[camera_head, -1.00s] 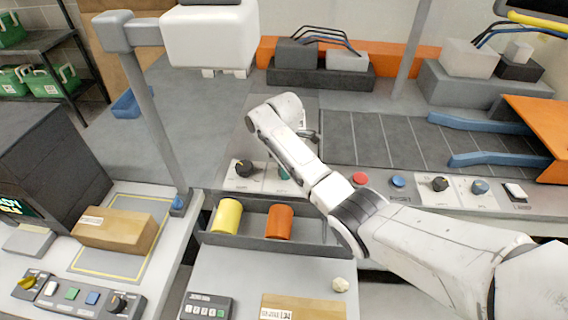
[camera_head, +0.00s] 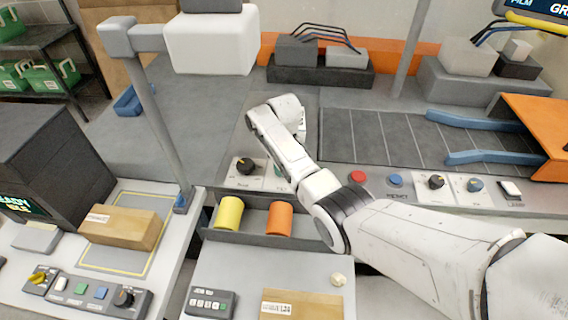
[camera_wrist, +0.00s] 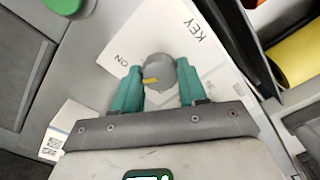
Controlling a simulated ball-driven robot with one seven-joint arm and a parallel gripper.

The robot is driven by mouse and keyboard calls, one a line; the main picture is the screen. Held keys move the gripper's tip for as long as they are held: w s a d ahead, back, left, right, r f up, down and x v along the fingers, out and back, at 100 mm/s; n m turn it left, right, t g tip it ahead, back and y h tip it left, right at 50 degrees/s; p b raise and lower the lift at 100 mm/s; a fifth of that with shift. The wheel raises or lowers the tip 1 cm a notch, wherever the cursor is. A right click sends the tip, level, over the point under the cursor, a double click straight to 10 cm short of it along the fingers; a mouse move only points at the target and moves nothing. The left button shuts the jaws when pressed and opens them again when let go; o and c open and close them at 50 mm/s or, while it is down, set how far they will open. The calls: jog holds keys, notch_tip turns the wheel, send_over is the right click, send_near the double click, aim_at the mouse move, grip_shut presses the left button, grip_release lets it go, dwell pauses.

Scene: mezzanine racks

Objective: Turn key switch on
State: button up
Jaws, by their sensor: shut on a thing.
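In the wrist view, the key switch (camera_wrist: 159,71) is a round grey knob with a yellow pointer, set on a white plate lettered "KEY" and "ON". The pointer aims left, toward the side with the "ON" lettering. My gripper (camera_wrist: 158,85) has its two green fingers on either side of the knob, shut on it. In the head view, my arm reaches down to the panel and hides most of the gripper; the key switch cannot be made out there.
A black knob (camera_head: 246,166) stands left of my gripper on the panel. A red button (camera_head: 358,177) and a blue button (camera_head: 396,180) sit to the right. A bin with a yellow roll (camera_head: 230,212) and an orange roll (camera_head: 279,218) lies below the arm.

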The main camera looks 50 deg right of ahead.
jog(key=shift+m, duration=1.1)
jog(key=o, duration=1.1)
jog(key=shift+c, duration=0.2)
notch_tip(320, 180, up, 11)
jog(key=shift+b, duration=0.45)
jog(key=shift+f, duration=0.1)
